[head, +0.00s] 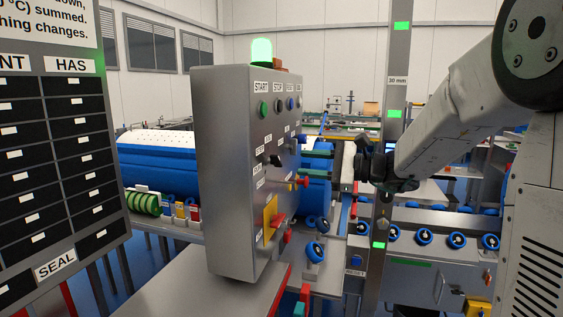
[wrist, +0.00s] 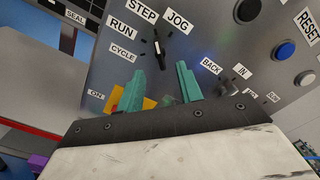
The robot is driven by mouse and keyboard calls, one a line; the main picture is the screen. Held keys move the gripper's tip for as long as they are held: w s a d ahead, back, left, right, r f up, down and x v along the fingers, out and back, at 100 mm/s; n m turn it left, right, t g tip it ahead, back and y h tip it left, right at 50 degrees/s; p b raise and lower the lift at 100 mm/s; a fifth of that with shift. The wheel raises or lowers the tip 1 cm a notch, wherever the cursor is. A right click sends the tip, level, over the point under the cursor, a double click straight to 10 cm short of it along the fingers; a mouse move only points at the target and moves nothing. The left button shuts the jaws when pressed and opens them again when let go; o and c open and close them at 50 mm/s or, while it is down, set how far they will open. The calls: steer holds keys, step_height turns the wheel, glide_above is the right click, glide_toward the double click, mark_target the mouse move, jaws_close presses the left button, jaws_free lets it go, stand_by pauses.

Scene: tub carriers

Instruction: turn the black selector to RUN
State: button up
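The black selector (wrist: 156,50) is on the grey control panel, with the labels STEP, JOG, RUN and CYCLE around its upper and left sides. A white mark shows on it; its handle runs roughly up and down in the wrist view, and I cannot tell its exact setting. The RUN label (wrist: 123,29) is at its upper left. In the head view the selector (head: 276,160) is a small dark knob on the panel face. My gripper (wrist: 160,77) has its teal fingers apart with nothing gripped; the selector lies beyond and between the fingertips.
The control box (head: 232,170) also carries green, black and blue buttons in a top row and a red handle on a yellow plate (head: 271,215). A grey post (head: 385,200) stands near my gripper. A label board (head: 60,150) is at left.

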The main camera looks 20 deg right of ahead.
mark_target(280, 160)
steer(key=x, duration=0.7)
steer(key=shift+w+a, duration=0.1)
steer(key=shift+a, duration=0.05)
steer(key=shift+c, duration=0.4)
jaws_close()
